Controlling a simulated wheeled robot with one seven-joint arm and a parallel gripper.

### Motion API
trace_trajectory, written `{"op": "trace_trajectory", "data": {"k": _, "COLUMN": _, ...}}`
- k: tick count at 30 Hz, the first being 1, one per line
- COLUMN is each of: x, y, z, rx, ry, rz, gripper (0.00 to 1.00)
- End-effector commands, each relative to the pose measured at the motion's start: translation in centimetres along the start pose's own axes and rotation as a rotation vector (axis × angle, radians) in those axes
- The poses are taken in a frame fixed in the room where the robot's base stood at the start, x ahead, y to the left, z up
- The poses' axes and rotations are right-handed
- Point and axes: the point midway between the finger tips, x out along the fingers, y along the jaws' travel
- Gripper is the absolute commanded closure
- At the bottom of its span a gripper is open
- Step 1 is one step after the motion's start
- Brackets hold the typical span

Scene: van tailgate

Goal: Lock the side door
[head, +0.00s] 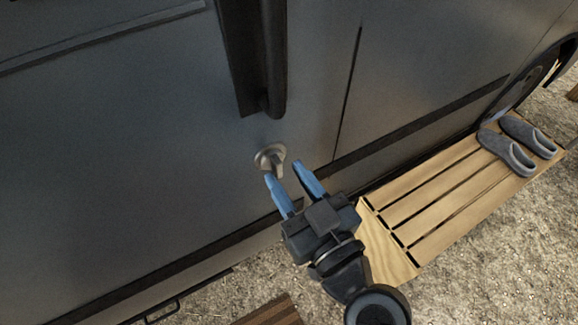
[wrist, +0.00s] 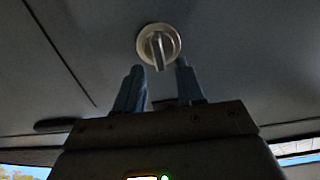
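The side door (head: 130,130) is a grey van panel that looks shut, with a dark vertical handle (head: 262,60) on it. Below the handle is a round metal lock knob (head: 270,157) with a raised grip bar. The knob also shows in the wrist view (wrist: 158,46), straight ahead of the fingers, its bar pointing roughly along them. My gripper (head: 286,172) is open, its two blue fingers just short of the knob in the head view. In the wrist view my gripper (wrist: 160,82) has nothing between its fingertips. I cannot tell whether a finger touches the knob.
A slatted wooden step (head: 440,205) stands at the right along the van, with a pair of grey shoes (head: 507,152) on it. A wheel (head: 522,90) is behind it. Gravel (head: 490,255) covers the ground. A brown wooden piece (head: 268,312) lies at the bottom.

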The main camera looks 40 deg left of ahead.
Motion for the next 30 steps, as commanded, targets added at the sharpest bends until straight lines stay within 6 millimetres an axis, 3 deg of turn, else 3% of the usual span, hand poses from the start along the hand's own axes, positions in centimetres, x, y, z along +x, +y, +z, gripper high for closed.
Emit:
{"op": "trace_trajectory", "data": {"k": 6, "x": 1.7, "y": 0.0, "z": 0.0, "rx": 0.001, "ry": 0.0, "rz": 0.001, "gripper": 0.62}}
{"op": "trace_trajectory", "data": {"k": 14, "x": 1.9, "y": 0.0, "z": 0.1, "rx": 0.0, "ry": 0.0, "rz": 0.001, "gripper": 0.62}}
{"op": "trace_trajectory", "data": {"k": 26, "x": 1.8, "y": 0.0, "z": 0.1, "rx": 0.001, "ry": -0.001, "rz": 0.002, "gripper": 0.98}}
{"op": "trace_trajectory", "data": {"k": 30, "x": 1.8, "y": 0.1, "z": 0.1, "rx": 0.0, "ry": -0.001, "rz": 0.002, "gripper": 1.0}}
